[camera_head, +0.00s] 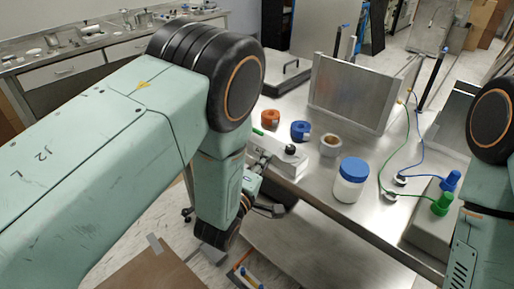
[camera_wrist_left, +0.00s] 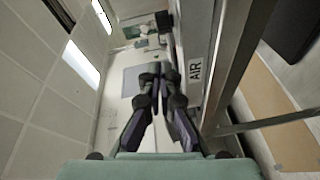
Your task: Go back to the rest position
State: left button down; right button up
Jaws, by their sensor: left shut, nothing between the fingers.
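My left gripper (camera_wrist_left: 157,76) shows in the left wrist view with its dark fingers together and nothing between them. In the head view the left arm comes in from the left, bends at a big black joint and hangs down in front of the steel table (camera_head: 321,187). The gripper end there is small and mostly hidden near the table's left edge. Part of my right arm shows at the right edge of the head view; its gripper is out of view.
On the table stand a white jar with a blue lid (camera_head: 350,180), orange (camera_head: 270,117), blue (camera_head: 300,131) and grey tape rolls (camera_head: 331,145), an upright metal panel (camera_head: 350,92), and green (camera_head: 442,204) and blue plugs (camera_head: 451,181). A white AIR label (camera_wrist_left: 195,71) is beside the left gripper.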

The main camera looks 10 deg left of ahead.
pick_arm(q)
jog(key=shift+s+d, duration=0.3)
jog(key=shift+s, duration=0.05)
jog(key=shift+w+f, duration=0.1)
